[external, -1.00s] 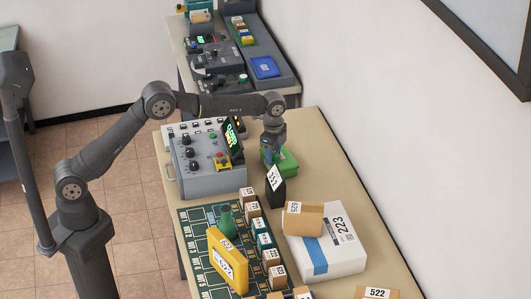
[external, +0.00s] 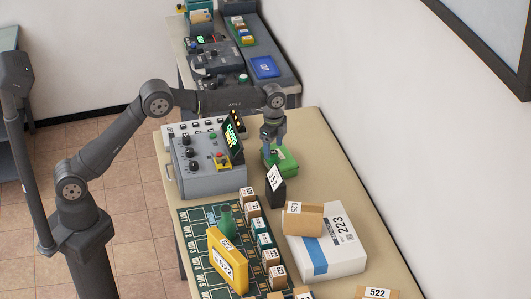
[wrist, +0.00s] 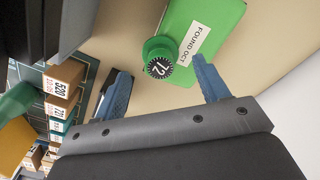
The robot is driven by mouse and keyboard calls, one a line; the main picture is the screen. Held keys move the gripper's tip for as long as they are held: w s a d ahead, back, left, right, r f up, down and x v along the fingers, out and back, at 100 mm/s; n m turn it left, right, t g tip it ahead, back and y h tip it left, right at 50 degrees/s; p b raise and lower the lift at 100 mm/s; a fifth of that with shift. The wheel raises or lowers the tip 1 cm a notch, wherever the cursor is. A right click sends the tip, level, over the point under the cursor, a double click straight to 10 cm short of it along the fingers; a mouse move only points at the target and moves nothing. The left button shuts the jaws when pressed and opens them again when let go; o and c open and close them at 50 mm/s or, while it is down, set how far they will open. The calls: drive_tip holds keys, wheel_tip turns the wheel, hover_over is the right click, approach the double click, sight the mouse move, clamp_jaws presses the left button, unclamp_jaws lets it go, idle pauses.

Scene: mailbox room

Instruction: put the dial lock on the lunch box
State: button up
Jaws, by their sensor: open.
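The green lunch box (wrist: 202,35), with a white "FOUND OCT" label, lies on the beige table. It also shows in the external view (external: 286,163), partly behind my gripper. A dial lock (wrist: 160,66), a round green body with a black, white-marked dial, overlaps the box's left edge in the wrist view. Whether it rests fully on the box is unclear. My gripper (wrist: 160,70) is open above it, one finger on each side of the dial in the picture. In the external view my gripper (external: 273,146) points down at the box, and the lock is hard to make out.
A black labelled box (external: 276,190) stands just in front of the lunch box. A grey control console (external: 205,165) is to the left. A white parcel (external: 335,255) and a board of small boxes (external: 200,225) lie nearer. Bare table (external: 320,178) is to the right.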

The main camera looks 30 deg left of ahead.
sight(273, 152)
wheel_tip(273, 152, up, 9)
drive_tip(key=shift+f, duration=0.1)
idle(0.4)
wheel_tip(273, 152, down, 12)
drive_tip(key=shift+f, duration=0.25)
drive_tip(key=shift+r, duration=2)
